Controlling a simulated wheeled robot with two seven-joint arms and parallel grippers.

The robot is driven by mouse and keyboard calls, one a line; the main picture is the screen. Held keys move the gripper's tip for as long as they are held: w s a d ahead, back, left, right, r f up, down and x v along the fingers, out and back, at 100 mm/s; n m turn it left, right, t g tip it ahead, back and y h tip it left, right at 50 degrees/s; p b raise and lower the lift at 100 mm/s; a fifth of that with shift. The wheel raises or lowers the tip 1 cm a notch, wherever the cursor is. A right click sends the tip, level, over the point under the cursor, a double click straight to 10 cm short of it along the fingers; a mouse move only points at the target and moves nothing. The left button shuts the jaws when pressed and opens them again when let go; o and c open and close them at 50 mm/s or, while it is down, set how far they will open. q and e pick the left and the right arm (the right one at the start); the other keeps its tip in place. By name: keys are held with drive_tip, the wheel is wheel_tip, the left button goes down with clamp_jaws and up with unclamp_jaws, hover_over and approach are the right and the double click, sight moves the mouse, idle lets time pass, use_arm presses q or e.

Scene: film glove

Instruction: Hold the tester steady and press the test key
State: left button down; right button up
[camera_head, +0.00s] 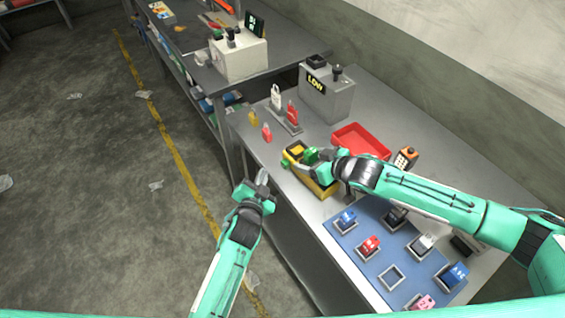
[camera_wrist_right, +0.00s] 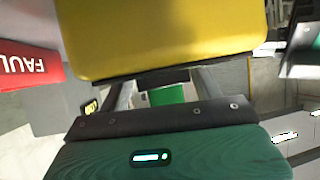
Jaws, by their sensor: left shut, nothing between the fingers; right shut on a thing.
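A yellow box (camera_head: 325,188) with a dark top sits at the bench's front edge in the head view. It looks like the tester, but I cannot read it. A green piece (camera_head: 311,155) shows at it. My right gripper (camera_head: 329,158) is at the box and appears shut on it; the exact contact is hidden. In the right wrist view the yellow body (camera_wrist_right: 165,35) fills the top, against the grey fingers (camera_wrist_right: 163,92), with green between them. My left gripper (camera_head: 262,178) is shut and empty, left of the box, beyond the bench edge.
A red tray (camera_head: 361,141) and an orange handheld device (camera_head: 405,158) stand behind my right gripper. A grey box (camera_head: 327,98) reads LOW. A blue mat (camera_head: 345,243) carries several coloured blocks. Small padlock-like items (camera_head: 267,132) lie near the bench edge. Open floor is at the left.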

drive_tip(key=o, duration=1.2)
drive_tip(key=shift+s+d+f, duration=0.15)
drive_tip(key=shift+f, duration=0.35)
drive_tip(key=shift+o, duration=1)
drive_tip(key=shift+r, duration=0.2)
drive_tip(key=shift+r, duration=0.1)
